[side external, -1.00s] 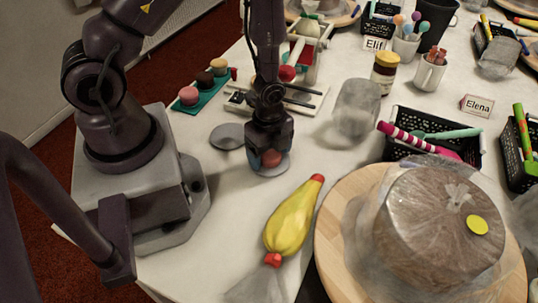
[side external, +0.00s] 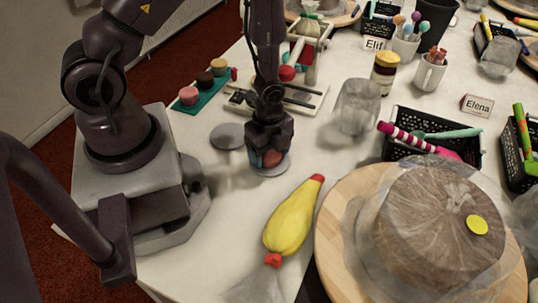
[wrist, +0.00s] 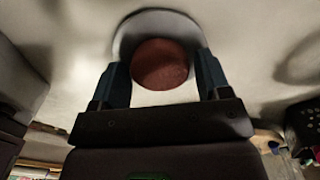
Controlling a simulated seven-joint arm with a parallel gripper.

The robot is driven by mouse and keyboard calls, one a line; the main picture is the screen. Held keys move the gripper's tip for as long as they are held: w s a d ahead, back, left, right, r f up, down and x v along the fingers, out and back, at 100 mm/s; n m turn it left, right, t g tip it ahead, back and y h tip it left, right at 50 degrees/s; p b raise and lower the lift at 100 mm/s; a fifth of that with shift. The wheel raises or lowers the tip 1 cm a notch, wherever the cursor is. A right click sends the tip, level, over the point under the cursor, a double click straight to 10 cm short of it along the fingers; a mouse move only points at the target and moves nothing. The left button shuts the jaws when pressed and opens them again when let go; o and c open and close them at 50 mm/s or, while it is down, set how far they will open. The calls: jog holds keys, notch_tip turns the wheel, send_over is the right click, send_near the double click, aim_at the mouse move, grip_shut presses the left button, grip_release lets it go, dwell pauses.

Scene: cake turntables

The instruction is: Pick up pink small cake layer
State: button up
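A small round reddish-pink cake layer (side external: 271,158) sits on a grey disc (side external: 270,171) on the table, under my gripper (side external: 269,157). In the wrist view, the layer (wrist: 160,63) looks dark red and lies between the two blue fingers of my gripper (wrist: 163,72), with gaps showing on both sides. The fingers are open, and the grey disc (wrist: 126,38) shows behind them. Another small pink layer (side external: 189,96) stands on a teal board (side external: 205,97) at the left, beside a dark brown layer (side external: 205,80) and a peach one (side external: 219,67).
An empty grey disc (side external: 227,136) lies just left of my gripper. A yellow piping bag (side external: 290,222) lies in front. A wooden turntable (side external: 335,225) with a wrapped cake (side external: 430,228) stands right. A blurry clear container (side external: 357,106) stands behind right.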

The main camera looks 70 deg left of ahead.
aim_at(269, 153)
jog(key=c, duration=0.4)
jog(key=shift+o, duration=0.2)
jog(key=shift+r, duration=3.5)
